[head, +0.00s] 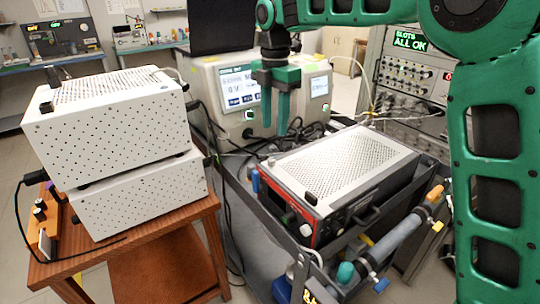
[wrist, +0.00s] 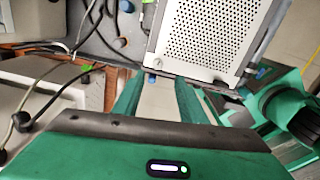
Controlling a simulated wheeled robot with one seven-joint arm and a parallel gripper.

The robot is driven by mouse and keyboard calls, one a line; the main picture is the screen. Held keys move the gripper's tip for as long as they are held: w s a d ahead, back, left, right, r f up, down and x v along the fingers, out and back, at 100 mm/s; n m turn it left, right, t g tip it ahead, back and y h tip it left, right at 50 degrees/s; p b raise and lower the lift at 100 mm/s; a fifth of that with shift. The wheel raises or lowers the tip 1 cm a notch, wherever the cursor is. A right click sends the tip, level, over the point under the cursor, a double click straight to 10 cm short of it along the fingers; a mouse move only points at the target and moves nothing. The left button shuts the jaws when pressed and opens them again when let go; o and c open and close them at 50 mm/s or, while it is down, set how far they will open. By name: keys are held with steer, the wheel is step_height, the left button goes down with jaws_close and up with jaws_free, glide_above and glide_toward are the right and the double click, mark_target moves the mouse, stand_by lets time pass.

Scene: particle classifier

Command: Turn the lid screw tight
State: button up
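My gripper (head: 276,128) hangs with its green fingers pointing down, in front of the white display instrument (head: 240,90) and above the back of the dark cart. In the wrist view the two fingers (wrist: 157,88) stand apart with nothing held between them. A red-fronted instrument with a perforated pale lid (head: 345,165) sits on the cart, to the right of and below my gripper; the perforated lid also shows in the wrist view (wrist: 205,35).
Two stacked white perforated boxes (head: 110,130) stand on a wooden table (head: 160,240) at the left. Cables (head: 300,132) lie behind the red-fronted instrument. A grey cylinder (head: 395,243) is along the cart's right side. A rack (head: 408,85) reading "ALL OK" stands at the back right.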

mark_target(272, 159)
steer(key=f, duration=1)
steer(key=shift+a+f, duration=0.35)
steer(key=shift+f, duration=0.05)
